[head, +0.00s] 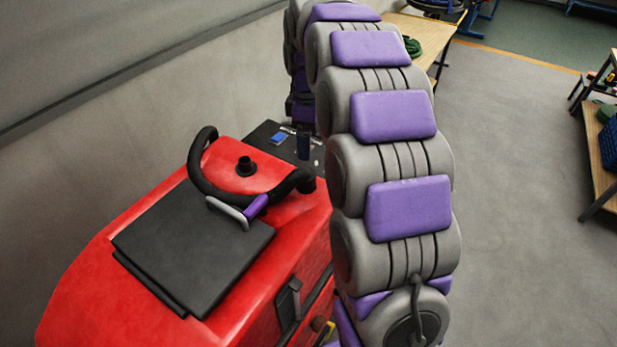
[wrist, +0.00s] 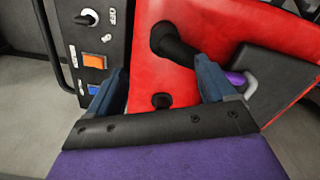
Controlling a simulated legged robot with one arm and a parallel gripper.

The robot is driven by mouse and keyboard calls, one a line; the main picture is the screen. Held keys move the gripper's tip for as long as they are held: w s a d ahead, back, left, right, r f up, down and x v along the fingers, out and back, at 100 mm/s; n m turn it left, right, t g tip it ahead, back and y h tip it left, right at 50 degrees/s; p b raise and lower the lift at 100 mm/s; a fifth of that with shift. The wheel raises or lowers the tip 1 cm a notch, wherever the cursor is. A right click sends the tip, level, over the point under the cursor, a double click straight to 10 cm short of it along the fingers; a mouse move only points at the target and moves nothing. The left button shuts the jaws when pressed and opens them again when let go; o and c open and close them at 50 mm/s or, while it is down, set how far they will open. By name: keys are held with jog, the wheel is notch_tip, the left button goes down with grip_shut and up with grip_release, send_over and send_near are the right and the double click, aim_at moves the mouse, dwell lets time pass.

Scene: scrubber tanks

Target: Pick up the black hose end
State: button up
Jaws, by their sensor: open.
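The black hose (head: 203,172) curves over the top of the red machine in the head view. One end, a thicker black hose end (head: 304,181), lies at the right side of the red top. The wrist view shows a stretch of black hose (wrist: 178,47) above and between my fingers, running behind the right finger. My gripper (wrist: 161,66) is open and empty, with its blue-grey fingers spread over the red surface.
A short black port (head: 246,165) stands on the red top (head: 115,215), beside a dark flat lid (head: 195,245) with a grey and purple handle (head: 240,211). A control panel (wrist: 95,55) with orange and blue switches is at left in the wrist view. Open floor (head: 520,200) lies to the right.

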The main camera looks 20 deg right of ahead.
aim_at(301, 173)
jog(key=f, duration=0.2)
jog(key=a+f, duration=0.1)
jog(key=f, duration=0.2)
jog(key=a+f+b, duration=0.1)
jog(key=f, duration=0.1)
jog(key=shift+a+f, duration=0.25)
jog(key=shift+f, duration=0.1)
jog(key=shift+d+f, duration=0.15)
jog(key=shift+d, duration=0.05)
jog(key=f, duration=0.2)
jog(key=d+f+b, duration=0.1)
jog(key=f, duration=0.2)
jog(key=shift+d, duration=0.1)
jog(key=shift+a, duration=0.65)
jog(key=shift+c, duration=0.9)
jog(key=shift+d, duration=0.6)
jog(key=c, duration=0.6)
jog(key=shift+a, duration=0.1)
jog(key=c, duration=0.3)
jog(key=shift+a, duration=0.25)
jog(key=shift+c, duration=0.5)
